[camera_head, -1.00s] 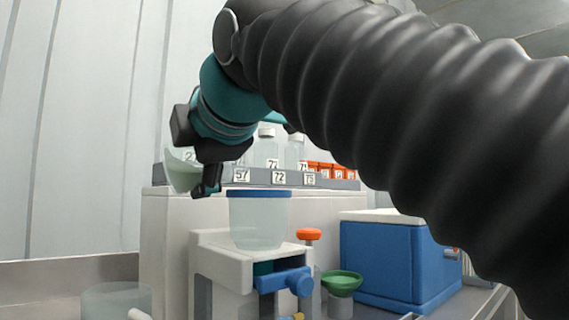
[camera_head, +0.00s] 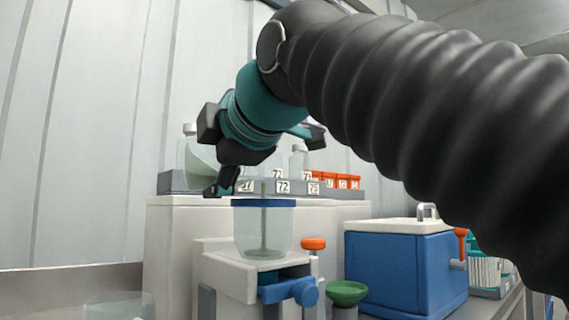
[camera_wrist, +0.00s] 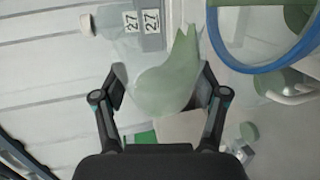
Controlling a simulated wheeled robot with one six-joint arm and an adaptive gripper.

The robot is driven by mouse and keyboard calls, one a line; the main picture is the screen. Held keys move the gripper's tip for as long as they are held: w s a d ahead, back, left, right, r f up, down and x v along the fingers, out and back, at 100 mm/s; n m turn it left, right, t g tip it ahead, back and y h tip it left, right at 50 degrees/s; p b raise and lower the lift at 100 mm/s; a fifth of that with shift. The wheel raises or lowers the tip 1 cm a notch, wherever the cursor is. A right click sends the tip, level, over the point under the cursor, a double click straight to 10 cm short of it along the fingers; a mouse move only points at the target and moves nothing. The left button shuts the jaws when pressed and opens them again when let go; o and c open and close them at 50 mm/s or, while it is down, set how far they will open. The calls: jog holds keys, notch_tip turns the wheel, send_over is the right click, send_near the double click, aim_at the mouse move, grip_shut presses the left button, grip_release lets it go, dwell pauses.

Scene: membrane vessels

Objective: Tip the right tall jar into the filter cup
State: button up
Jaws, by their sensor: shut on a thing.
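The filter cup (camera_head: 264,232), clear with a blue rim, stands upright on the white stand. Its blue rim (camera_wrist: 262,68) shows at the upper right in the wrist view. My gripper (camera_head: 222,180) is above and left of the cup in the head view. In the wrist view my gripper (camera_wrist: 165,92) is shut on a clear jar (camera_wrist: 163,88) holding pale green liquid. The jar is tilted, with liquid reaching toward its mouth beside the cup. A thin vertical streak, looking like falling liquid, shows at the cup in the head view.
A grey rack (camera_head: 345,190) with numbered tags, a clear bottle (camera_head: 298,160) and orange-red items stands behind the cup. A blue box (camera_head: 400,265) with a white lid is at the right. An orange knob (camera_head: 313,243) and a green funnel (camera_head: 347,292) stand close by the stand.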

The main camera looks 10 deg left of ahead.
jog(key=shift+r, duration=0.1)
jog(key=shift+d+r+m+y+b, duration=0.25)
jog(key=shift+r+m+y, duration=0.25)
jog(key=shift+m, duration=0.3)
jog(key=shift+w+r, duration=0.1)
jog(key=shift+d+r+m+t+y+b, duration=0.3)
jog(key=shift+r+m+t+y+b, duration=0.15)
jog(key=shift+m, duration=0.35)
jog(key=shift+w, duration=0.1)
jog(key=shift+w+d+r+m+y+b, duration=0.1)
jog(key=shift+d+r+m+y+b, duration=0.35)
jog(key=shift+m, duration=0.35)
dwell(1.5)
